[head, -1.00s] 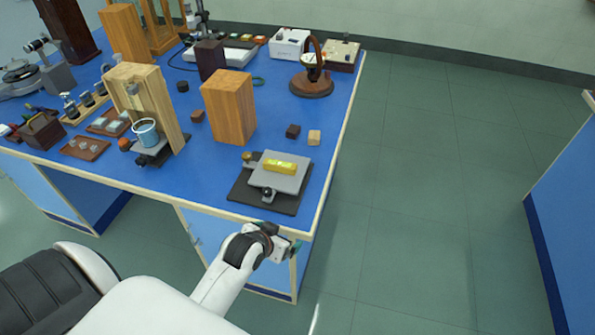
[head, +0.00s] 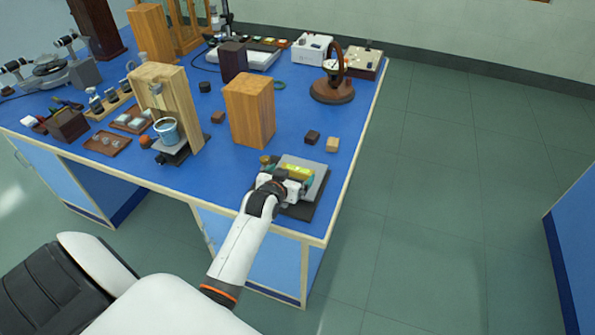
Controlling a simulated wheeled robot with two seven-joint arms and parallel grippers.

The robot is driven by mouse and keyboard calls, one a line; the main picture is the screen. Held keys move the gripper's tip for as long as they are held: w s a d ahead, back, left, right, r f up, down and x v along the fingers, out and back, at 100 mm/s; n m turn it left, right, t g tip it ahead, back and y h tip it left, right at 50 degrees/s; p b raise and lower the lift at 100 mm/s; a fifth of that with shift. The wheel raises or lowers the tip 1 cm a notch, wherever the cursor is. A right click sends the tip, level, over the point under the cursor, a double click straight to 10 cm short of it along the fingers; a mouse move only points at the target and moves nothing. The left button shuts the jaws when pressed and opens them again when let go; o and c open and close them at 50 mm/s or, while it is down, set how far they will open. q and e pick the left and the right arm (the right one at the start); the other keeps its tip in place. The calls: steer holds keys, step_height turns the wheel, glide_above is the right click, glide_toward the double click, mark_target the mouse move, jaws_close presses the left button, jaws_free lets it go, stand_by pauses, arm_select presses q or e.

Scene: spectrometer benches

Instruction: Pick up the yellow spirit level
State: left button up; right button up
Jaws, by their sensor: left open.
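The yellow spirit level (head: 298,171) lies on the grey plate of a small jack stand (head: 318,174) near the front right corner of the blue bench. My left gripper (head: 295,181) is at the near side of the level, reaching over the front edge of the bench. Its jaws are open, with teal fingertips showing near both ends of the level. The gripper body hides the near part of the stand. I cannot tell whether the fingers touch the level. My right gripper is not in view.
A tall wooden block (head: 249,110) stands behind the stand. Two small cubes, one dark (head: 312,137) and one tan (head: 332,145), lie behind it. A wooden frame with a blue cup (head: 167,131) is to the left. Open floor lies right of the bench.

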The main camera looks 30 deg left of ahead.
mark_target(297, 170)
arm_select(q)
steer(key=shift+p+x, duration=0.35)
steer(key=shift+x, duration=2.45)
steer(key=shift+d+f, duration=0.1)
steer(key=c, duration=0.7)
